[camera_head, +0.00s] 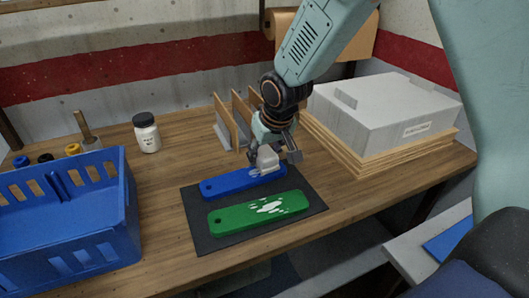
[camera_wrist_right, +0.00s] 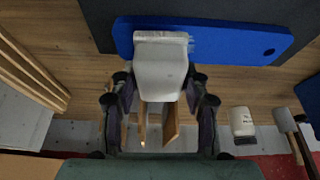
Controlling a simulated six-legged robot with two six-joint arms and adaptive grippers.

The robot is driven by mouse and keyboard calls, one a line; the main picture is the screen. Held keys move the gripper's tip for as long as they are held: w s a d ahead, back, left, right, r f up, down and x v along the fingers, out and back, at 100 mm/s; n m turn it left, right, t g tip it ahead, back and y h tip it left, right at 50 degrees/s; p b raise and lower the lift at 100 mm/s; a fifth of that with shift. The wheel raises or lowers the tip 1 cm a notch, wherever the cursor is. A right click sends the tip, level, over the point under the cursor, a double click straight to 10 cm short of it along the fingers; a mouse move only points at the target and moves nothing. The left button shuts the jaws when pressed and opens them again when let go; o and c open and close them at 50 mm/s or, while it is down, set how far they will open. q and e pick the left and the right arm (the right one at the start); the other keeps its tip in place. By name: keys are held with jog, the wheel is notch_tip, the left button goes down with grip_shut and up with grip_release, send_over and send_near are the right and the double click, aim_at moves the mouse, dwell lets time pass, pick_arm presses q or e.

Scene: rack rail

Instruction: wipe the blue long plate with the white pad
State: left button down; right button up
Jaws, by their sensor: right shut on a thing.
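The blue long plate (camera_head: 230,184) lies on a dark mat (camera_head: 199,231), behind a green plate (camera_head: 235,216) that bears white marks. A small white mark shows on the blue plate beside the pad. My right gripper (camera_head: 273,153) is shut on the white pad (camera_head: 267,159) over the right part of the blue plate. In the right wrist view the pad (camera_wrist_right: 160,62) sits between the fingers of my right gripper (camera_wrist_right: 160,95), its edge at the blue plate (camera_wrist_right: 225,42). I cannot tell if the pad touches the plate. My left gripper is not in view.
A blue crate (camera_head: 70,240) stands at the left, with a white bottle (camera_head: 147,133) behind it. Upright brown panels (camera_head: 222,115) in a rack stand behind the mat. A grey box (camera_head: 385,112) rests on stacked boards (camera_head: 365,160) at the right. Wood between crate and mat is clear.

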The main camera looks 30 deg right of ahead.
jog(key=shift+d+f, duration=0.15)
jog(key=shift+f, duration=0.15)
jog(key=shift+f+b, duration=0.15)
jog(key=shift+b, duration=0.2)
jog(key=shift+f, duration=0.25)
jog(key=shift+f+b, duration=0.35)
jog(key=shift+b, duration=0.05)
